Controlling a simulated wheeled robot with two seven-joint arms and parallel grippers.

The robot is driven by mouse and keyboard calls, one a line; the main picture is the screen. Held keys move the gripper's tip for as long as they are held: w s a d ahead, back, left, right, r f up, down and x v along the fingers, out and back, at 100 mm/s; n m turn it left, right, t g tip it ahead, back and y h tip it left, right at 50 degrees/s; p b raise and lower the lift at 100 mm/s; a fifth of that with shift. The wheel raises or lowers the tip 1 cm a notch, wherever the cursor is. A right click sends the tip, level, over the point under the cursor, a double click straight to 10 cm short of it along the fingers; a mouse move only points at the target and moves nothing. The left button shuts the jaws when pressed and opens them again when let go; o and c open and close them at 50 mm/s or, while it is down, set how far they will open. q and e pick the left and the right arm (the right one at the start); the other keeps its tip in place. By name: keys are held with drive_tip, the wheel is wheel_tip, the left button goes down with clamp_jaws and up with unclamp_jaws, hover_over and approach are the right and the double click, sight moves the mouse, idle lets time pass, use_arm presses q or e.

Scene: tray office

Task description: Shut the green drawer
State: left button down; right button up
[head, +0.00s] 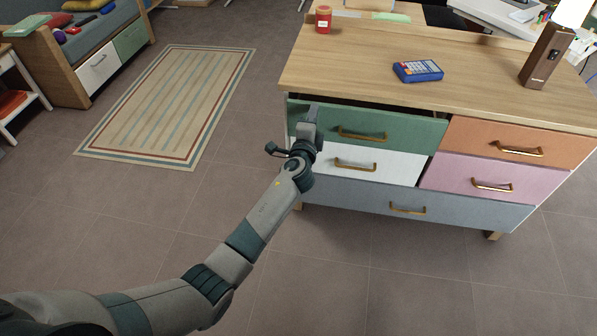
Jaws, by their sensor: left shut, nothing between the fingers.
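The green drawer (397,131) is at the upper left of the wooden dresser in the head view. It stands out a little, with a dark gap above its front edge. Its brass handle (361,135) is at the middle of its front. My left gripper (312,108) is shut and empty at the left end of the green front. It overlaps the front in the picture; I cannot tell whether it touches. My left arm hides part of the drawer's left end. My right gripper is not in view.
Below and beside are a white drawer (392,165), an orange drawer (485,139), a pink drawer (455,180) and a grey-blue drawer (460,211). Floor in front is clear.

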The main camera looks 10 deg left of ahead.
use_arm(q)
drive_tip(key=shift+s, duration=0.15)
drive_tip(key=s+p, duration=0.1)
drive_tip(key=s, duration=1.6)
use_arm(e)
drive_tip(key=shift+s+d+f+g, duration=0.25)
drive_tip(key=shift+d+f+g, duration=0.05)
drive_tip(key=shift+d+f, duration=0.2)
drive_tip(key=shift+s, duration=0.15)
